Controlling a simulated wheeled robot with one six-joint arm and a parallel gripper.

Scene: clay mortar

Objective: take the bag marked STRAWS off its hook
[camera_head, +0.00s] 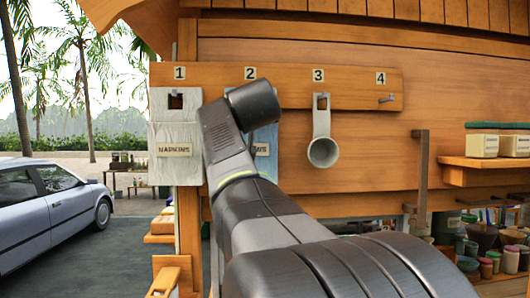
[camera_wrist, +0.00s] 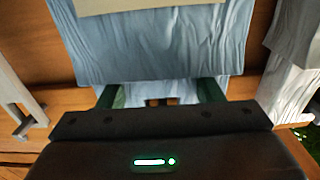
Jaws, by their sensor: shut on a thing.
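The blue bag (camera_head: 265,165) is at place 2 on the wooden rail, mostly behind my arm. Only the end of its label shows, reading like "WS". In the wrist view the blue bag (camera_wrist: 150,50) fills the upper middle, with part of a tan label at the top edge. My gripper (camera_wrist: 160,92) has its green fingers at the bag's edge and is shut on the bag. In the head view my arm hides the fingers and the hook at place 2, so I cannot tell whether the bag is still on it.
A pale NAPKINS bag (camera_head: 175,120) hangs at place 1, just left. A grey scoop (camera_head: 322,140) hangs at place 3. The hook at place 4 (camera_head: 387,99) is empty. A vertical handle (camera_head: 421,170) and shelves with tubs (camera_head: 482,146) are at right.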

